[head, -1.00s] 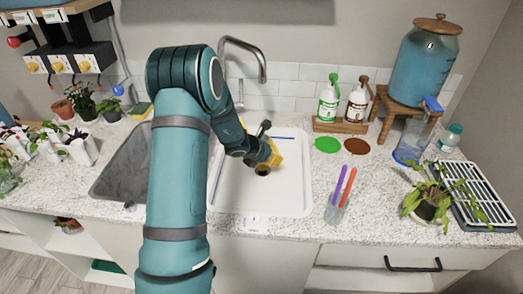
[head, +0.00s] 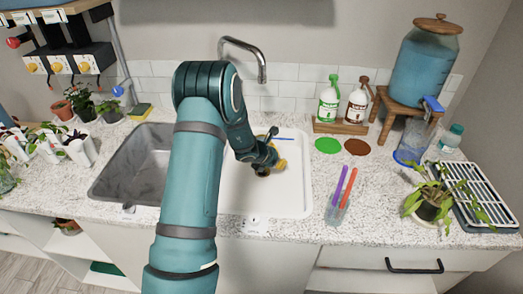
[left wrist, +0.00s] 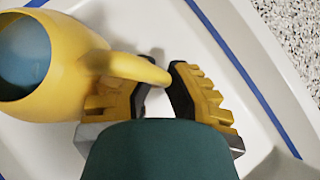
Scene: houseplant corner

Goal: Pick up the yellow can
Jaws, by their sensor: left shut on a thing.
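The yellow can (left wrist: 75,52) fills the left of the left wrist view. Its round opening shows blue inside, and a tapered yellow part reaches right from its body. My left gripper (left wrist: 160,78) is shut on that part, its black and yellow fingers on either side. In the head view my left gripper (head: 268,165) is low over the white basin (head: 292,195). There, the arm and gripper hide most of the can, and I cannot tell whether the small yellow patch is can or finger. My right gripper is not in view.
A grey sink (head: 125,175) lies left of the basin, with a faucet (head: 245,52) behind. Right of the basin stand a cup with coloured sticks (head: 338,205), pump bottles (head: 328,103), a potted plant (head: 430,205) and a large blue dispenser (head: 424,65).

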